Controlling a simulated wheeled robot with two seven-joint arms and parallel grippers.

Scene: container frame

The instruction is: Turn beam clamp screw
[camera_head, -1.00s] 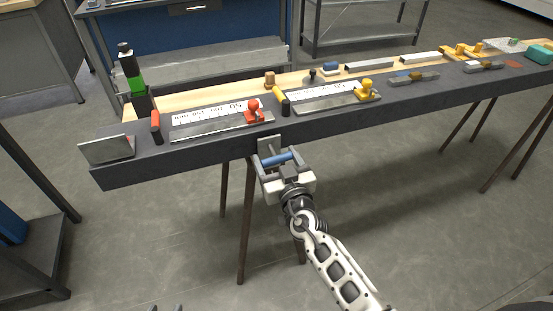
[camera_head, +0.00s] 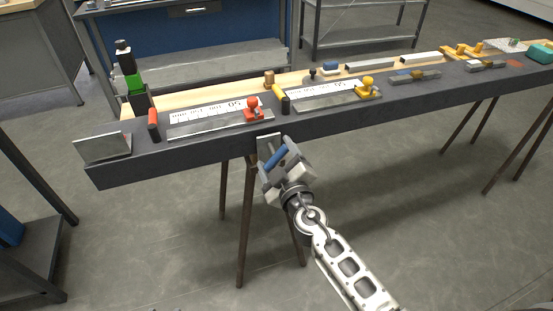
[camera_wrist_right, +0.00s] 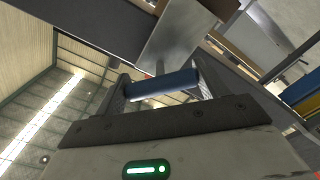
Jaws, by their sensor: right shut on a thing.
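The beam clamp (camera_head: 266,142) is a grey metal bracket on the front edge of the dark beam. Its screw has a blue bar handle (camera_head: 274,157), tilted up to the right in the head view. My right gripper (camera_head: 277,160) is shut on this blue handle below the beam's edge. In the right wrist view the blue handle (camera_wrist_right: 163,84) spans between my two fingers, with the grey clamp plate (camera_wrist_right: 177,38) just beyond it. The screw's thread is mostly hidden. My left gripper is not in view.
The long dark beam (camera_head: 210,153) stands on thin legs. The floor in front is clear.

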